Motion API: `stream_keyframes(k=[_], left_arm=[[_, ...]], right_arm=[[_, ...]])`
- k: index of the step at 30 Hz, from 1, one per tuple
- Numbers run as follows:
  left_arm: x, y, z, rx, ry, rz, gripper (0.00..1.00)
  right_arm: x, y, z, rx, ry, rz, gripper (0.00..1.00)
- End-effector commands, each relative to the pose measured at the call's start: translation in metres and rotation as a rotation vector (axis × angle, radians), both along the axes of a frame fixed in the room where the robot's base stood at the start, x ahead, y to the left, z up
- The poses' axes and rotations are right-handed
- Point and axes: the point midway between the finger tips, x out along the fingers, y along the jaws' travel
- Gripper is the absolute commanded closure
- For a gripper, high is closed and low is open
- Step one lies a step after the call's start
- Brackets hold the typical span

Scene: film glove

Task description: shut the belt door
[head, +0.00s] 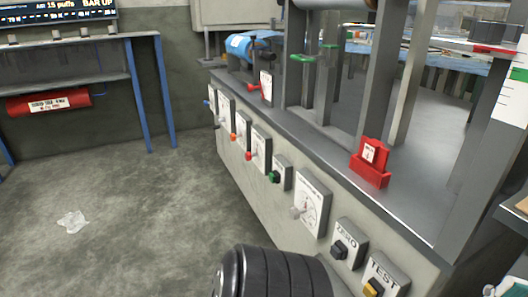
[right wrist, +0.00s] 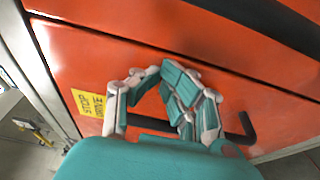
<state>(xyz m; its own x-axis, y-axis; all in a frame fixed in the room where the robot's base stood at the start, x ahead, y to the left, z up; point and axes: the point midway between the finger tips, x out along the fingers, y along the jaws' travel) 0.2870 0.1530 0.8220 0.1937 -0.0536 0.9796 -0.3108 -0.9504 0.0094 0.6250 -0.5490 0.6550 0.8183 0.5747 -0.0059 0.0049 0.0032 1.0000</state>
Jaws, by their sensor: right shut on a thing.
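The belt door appears to be the orange panel (right wrist: 75,65) that fills most of the right wrist view. It carries a yellow sign (right wrist: 88,103) reading STOP DRIVE and a black bar handle (right wrist: 246,128). My right gripper (right wrist: 161,73), with teal and white fingers, is shut on the handle, its fingers in front of the door. Part of the handle is hidden behind the fingers. A dark seam runs along the panel's top; I cannot tell how far the door stands open. The door is not recognisable in the head view. My left gripper is in neither view.
In the head view a long grey machine (head: 420,225) with dials and buttons runs along the right. A red holder (head: 370,165) sits on its ledge. A blue-legged shelf (head: 70,80) stands at back left. A crumpled scrap (head: 73,221) lies on the otherwise open floor.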

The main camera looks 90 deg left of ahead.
Motion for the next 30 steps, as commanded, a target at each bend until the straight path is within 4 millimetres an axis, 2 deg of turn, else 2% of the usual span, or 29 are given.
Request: stream_keyframes(k=[1,20,23,30], left_arm=[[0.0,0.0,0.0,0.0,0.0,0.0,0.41],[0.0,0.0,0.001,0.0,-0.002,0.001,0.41],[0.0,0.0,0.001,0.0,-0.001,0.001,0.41],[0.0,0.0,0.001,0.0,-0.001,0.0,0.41]], right_arm=[[0.004,0.0,0.008,0.008,-0.017,-0.01,1.0],[0.003,0.0,0.01,0.011,-0.021,-0.009,1.0],[-0.005,-0.006,0.008,0.01,-0.019,-0.01,1.0],[-0.047,-0.035,0.003,0.003,-0.006,-0.009,1.0]])
